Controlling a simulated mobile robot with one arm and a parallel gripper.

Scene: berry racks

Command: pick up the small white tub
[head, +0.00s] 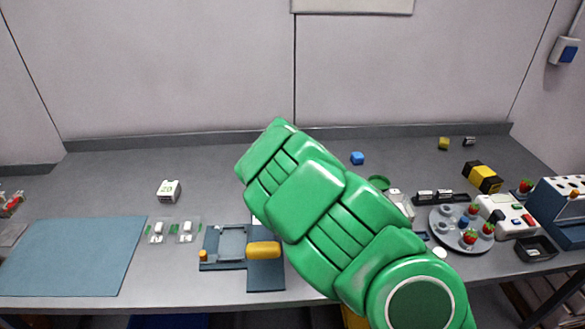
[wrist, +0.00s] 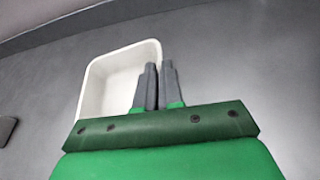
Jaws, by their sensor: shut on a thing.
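The small white tub (wrist: 118,78) shows in the wrist view, an open, empty container with rounded corners, left of and beyond my gripper. My gripper (wrist: 159,72) is shut on the tub's right wall, with one grey finger inside and the other outside. The part of the wall between the fingers is mostly hidden. Whether the tub touches the grey surface behind it is unclear. In the head view my green arm covers the middle of the bench, and I cannot make out the fingers or the tub there.
On the grey bench (head: 110,175), a blue mat (head: 75,255), a white block (head: 168,191) and a fixture with a yellow handle (head: 263,249) lie left. A blue cube (head: 357,158) sits behind my arm. A round tray with strawberries (head: 445,237) and devices crowd the right.

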